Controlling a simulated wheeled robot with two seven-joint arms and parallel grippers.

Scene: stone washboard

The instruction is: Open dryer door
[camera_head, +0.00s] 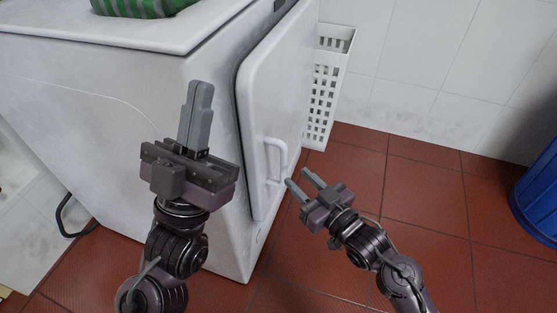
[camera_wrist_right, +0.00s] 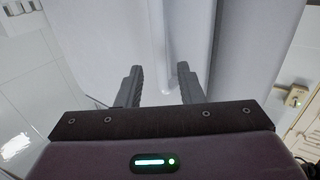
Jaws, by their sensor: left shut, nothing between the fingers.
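The white dryer (camera_head: 120,110) fills the left of the head view. Its door (camera_head: 262,85) is on the right-hand face and looks shut or nearly so. A white vertical bar handle (camera_head: 283,158) stands out from the door. My right gripper (camera_head: 296,178) is open, with its fingertips close to the lower end of the handle. In the right wrist view, the handle (camera_wrist_right: 158,50) runs down toward the space between the open fingers; I cannot tell whether they touch it. My left gripper (camera_head: 196,100) is shut and empty, raised in front of the dryer's near side.
A green striped item (camera_head: 135,6) lies on top of the dryer. A white perforated basket (camera_head: 328,85) stands behind the door side, against the tiled wall. A blue bin (camera_head: 540,195) is at the far right. The red tile floor (camera_head: 425,190) between is clear.

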